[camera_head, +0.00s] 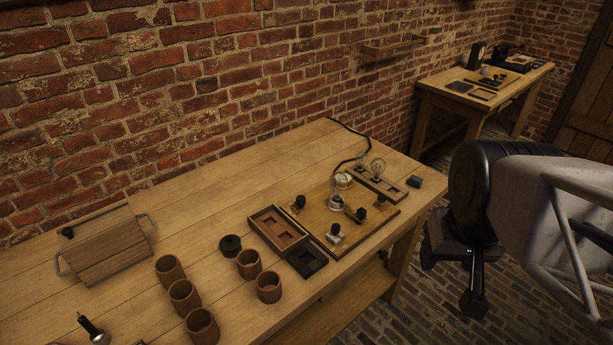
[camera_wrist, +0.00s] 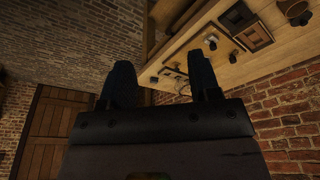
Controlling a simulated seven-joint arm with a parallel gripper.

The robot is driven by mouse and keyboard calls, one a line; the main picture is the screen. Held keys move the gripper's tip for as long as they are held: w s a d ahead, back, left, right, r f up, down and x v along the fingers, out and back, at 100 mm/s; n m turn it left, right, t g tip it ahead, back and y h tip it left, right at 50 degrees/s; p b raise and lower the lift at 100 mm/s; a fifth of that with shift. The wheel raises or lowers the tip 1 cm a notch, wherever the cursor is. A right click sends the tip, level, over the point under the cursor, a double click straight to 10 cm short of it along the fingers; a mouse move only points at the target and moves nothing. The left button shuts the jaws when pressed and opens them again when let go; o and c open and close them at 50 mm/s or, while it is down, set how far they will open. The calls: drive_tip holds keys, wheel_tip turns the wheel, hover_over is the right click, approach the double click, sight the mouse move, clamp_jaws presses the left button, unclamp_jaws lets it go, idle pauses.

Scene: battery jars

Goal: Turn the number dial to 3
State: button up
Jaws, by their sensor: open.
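A wooden board (camera_head: 378,226) with small electrical parts lies on the workbench at its right part. A small pale round piece (camera_head: 342,181) stands at the back of the board. It may be the number dial, but it is too small to read a number or a pointer. My gripper (camera_head: 474,297) hangs to the right of the bench, apart from the board, pointing down. In the wrist view my gripper (camera_wrist: 163,85) shows its two fingers spread, with nothing between them.
Several brown jars (camera_head: 185,296) stand at the front of the bench (camera_head: 215,215). A wooden tray (camera_head: 262,215) and a black tray (camera_head: 318,262) lie left of the board. A lidded wooden box (camera_head: 105,245) is at the left. A second table (camera_head: 520,85) stands far right.

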drive_tip(key=w+a+n, duration=0.4)
drive_tip(key=w, duration=0.9)
drive_tip(key=n+g, duration=0.3)
drive_tip(key=n, duration=0.9)
hover_over(301, 198)
wheel_tip(301, 198, down, 19)
drive_tip(key=shift+w, duration=0.1)
drive_tip(key=shift+f, duration=0.2)
drive_tip(key=shift+f, duration=3.75)
